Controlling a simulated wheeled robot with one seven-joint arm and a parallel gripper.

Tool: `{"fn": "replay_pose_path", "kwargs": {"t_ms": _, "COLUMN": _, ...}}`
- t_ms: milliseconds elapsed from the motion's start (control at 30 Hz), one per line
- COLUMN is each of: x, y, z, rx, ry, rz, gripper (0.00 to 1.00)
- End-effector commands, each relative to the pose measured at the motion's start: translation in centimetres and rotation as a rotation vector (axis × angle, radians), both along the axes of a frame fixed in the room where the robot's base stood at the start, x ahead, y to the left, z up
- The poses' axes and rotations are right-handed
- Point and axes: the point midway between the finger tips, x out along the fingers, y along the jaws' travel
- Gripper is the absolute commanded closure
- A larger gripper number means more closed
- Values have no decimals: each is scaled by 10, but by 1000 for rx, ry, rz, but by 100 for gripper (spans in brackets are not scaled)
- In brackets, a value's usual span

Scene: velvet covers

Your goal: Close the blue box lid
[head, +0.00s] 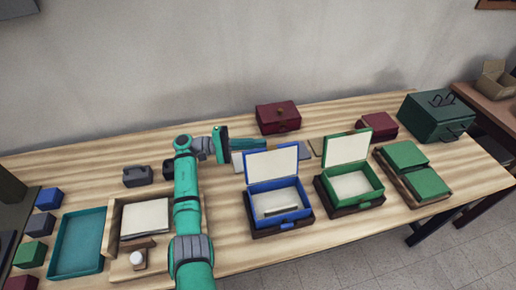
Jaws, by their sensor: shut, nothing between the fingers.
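The blue box (280,202) stands on a dark base near the middle of the table. Its lid (272,165) is up at the back, with the pale inner face showing. A small pale bar (281,210) lies inside the box. My gripper (262,144) is behind and to the left of the raised lid, apart from it as far as I can tell. It is shut and holds nothing. My arm comes up from the front, left of the blue box.
A green box (350,187) with its lid up stands right of the blue box. A closed dark red box (278,117) stands behind. Green pads (427,182) and a green chest (437,116) are at the right. A teal tray (78,243) is at the left.

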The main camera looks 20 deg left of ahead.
Motion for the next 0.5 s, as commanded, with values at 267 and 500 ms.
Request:
{"fn": "replay_pose_path", "kwargs": {"t_ms": 267, "x": -19, "y": -11, "z": 6, "rx": 1, "ry": -3, "rz": 2, "gripper": 100}}
{"fn": "replay_pose_path", "kwargs": {"t_ms": 500, "x": -27, "y": -16, "z": 9, "rx": 0, "ry": -2, "rz": 1, "gripper": 100}}
